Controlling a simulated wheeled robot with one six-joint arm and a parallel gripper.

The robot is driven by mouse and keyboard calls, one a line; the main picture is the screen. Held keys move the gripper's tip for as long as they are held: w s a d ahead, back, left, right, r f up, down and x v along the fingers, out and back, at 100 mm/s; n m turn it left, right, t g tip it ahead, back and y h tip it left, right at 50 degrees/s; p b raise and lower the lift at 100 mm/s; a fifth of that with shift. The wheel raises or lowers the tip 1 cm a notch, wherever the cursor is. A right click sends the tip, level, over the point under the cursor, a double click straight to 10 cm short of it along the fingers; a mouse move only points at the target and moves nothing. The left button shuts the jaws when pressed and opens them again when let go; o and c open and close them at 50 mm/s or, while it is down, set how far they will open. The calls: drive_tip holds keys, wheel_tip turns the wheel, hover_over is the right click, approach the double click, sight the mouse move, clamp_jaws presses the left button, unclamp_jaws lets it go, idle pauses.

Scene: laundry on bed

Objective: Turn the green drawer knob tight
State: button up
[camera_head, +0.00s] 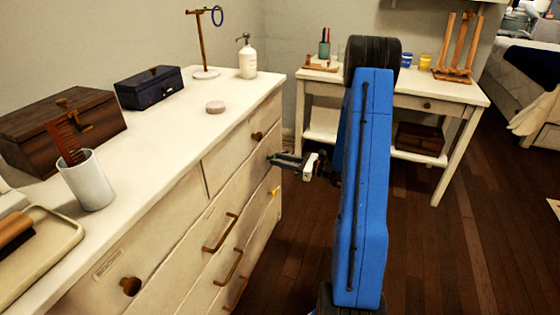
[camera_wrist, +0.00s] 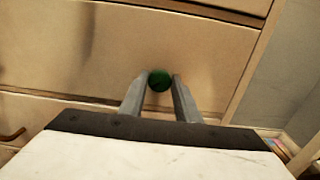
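The green drawer knob (camera_wrist: 159,80) is a small round knob on a pale drawer front, seen in the wrist view. My gripper (camera_wrist: 160,78) has one fingertip on each side of it. The knob fills the gap between the fingertips, and both fingers look to be against it. In the head view my gripper (camera_head: 276,158) reaches the right part of the white dresser (camera_head: 185,232) from the right. The knob is hard to make out there, at the fingertips. How tight the knob sits cannot be seen.
A dark round knob (camera_head: 257,136) sits above my gripper and a yellow knob (camera_head: 275,191) below it. Bar handles (camera_head: 220,233) stick out on the drawers to the left. A white side table (camera_head: 462,92) stands behind my arm. The wooden floor (camera_head: 440,260) at the right is clear.

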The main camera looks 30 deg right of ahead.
drive_tip(key=shift+m, duration=0.4)
drive_tip(key=m, duration=0.6)
drive_tip(key=shift+d, duration=0.1)
drive_tip(key=m, duration=1.8)
drive_tip(key=shift+f, duration=0.3)
drive_tip(key=shift+m, duration=0.4)
drive_tip(key=o, duration=1)
drive_tip(key=shift+d, duration=0.15)
drive_tip(key=v, duration=1.7)
drive_tip(key=shift+s, duration=0.1)
